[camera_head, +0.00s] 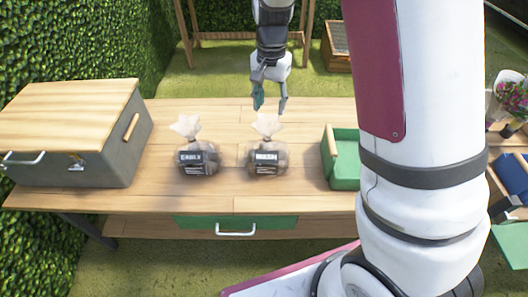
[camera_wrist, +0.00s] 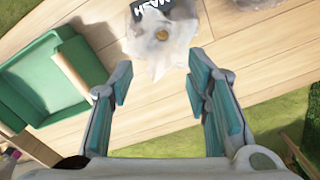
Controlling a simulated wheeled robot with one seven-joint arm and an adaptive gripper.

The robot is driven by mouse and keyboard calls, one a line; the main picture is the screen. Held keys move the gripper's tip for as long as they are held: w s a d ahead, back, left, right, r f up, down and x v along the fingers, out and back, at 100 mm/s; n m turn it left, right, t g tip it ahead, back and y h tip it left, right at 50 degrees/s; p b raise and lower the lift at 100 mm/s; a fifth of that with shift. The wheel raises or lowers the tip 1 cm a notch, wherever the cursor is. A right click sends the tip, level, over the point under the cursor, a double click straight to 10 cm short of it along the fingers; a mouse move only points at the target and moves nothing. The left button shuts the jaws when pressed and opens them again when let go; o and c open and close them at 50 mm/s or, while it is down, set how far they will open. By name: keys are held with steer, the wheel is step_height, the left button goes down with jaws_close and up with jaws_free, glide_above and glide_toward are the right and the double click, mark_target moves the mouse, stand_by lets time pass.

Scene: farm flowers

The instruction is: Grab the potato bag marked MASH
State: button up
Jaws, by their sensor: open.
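The potato bag marked MASH (camera_head: 267,156) stands upright on the wooden table, a clear bag with a gathered top and a dark label. In the wrist view the bag (camera_wrist: 158,45) lies just beyond the fingertips, its label upside down and cut by the top edge. A similar bag (camera_head: 197,158) with a dark label stands to its left; its lettering is hard to read. My gripper (camera_head: 270,104) is open and empty, above and behind the MASH bag's top, fingers pointing down. In the wrist view the gripper (camera_wrist: 160,75) has its fingers spread wide.
A green tray (camera_head: 345,172) with a wooden handle stands right of the MASH bag. A grey box (camera_head: 112,150) with a wooden lid stands at the table's left. Bare tabletop (camera_head: 232,128) lies around the bags. My arm hides part of the table's right side.

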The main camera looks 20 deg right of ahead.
mark_target(267, 130)
step_height(267, 130, down, 7)
steer(key=shift+r+b, duration=0.1)
steer(key=shift+b, duration=0.3)
steer(key=shift+s+a+f+b, duration=0.1)
steer(key=shift+a+f+b, duration=0.1)
steer(key=shift+f, duration=1.2)
steer(key=shift+a+f+b, duration=0.15)
steer(key=shift+f+b, duration=0.05)
steer(key=shift+f, duration=1.15)
jaws_close()
